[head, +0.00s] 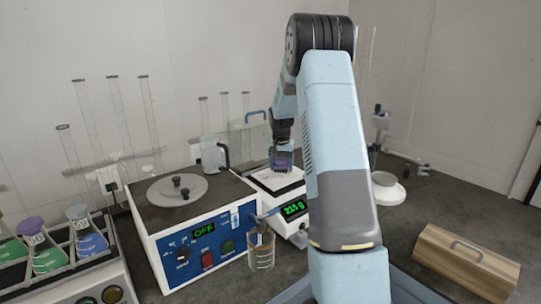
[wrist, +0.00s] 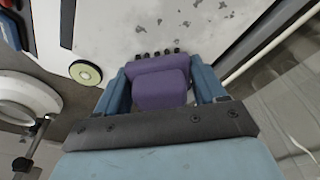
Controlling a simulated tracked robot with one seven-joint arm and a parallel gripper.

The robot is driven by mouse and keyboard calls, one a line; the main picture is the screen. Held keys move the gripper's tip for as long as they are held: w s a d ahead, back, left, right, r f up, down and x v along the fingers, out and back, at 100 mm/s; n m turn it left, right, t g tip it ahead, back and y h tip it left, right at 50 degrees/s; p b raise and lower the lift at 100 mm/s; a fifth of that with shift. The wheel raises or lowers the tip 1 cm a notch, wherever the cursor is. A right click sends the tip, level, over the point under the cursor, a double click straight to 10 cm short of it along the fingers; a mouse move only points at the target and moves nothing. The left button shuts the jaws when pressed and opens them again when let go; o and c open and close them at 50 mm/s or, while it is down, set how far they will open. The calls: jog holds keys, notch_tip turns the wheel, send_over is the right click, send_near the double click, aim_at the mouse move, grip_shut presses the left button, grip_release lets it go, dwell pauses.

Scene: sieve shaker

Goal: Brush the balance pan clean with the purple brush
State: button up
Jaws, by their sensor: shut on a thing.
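My gripper (wrist: 160,88) is shut on the purple brush (wrist: 160,85), with one blue finger on each side of it. The brush's dark bristle tufts show at its far edge, over the white balance pan (wrist: 115,25). Grey specks and patches of residue lie on the pan, several beyond the bristles. In the head view, my gripper (head: 281,158) is above the pan (head: 272,186) of the balance (head: 297,226), whose green display reads about 21.5 g. I cannot tell whether the bristles touch the pan.
A blue-fronted sieve shaker (head: 208,243) with an "OFF" display stands left of the balance. A glass beaker (head: 262,252) holding tools stands in front. A wooden box (head: 466,262) with a handle lies at right. Flasks (head: 85,235) stand in a rack at left.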

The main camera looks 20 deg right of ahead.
jog(key=shift+w+d, duration=0.15)
jog(key=shift+d, duration=0.65)
jog(key=shift+w+d+r, duration=0.1)
jog(key=shift+d+r, duration=0.05)
jog(key=shift+r, duration=3.8)
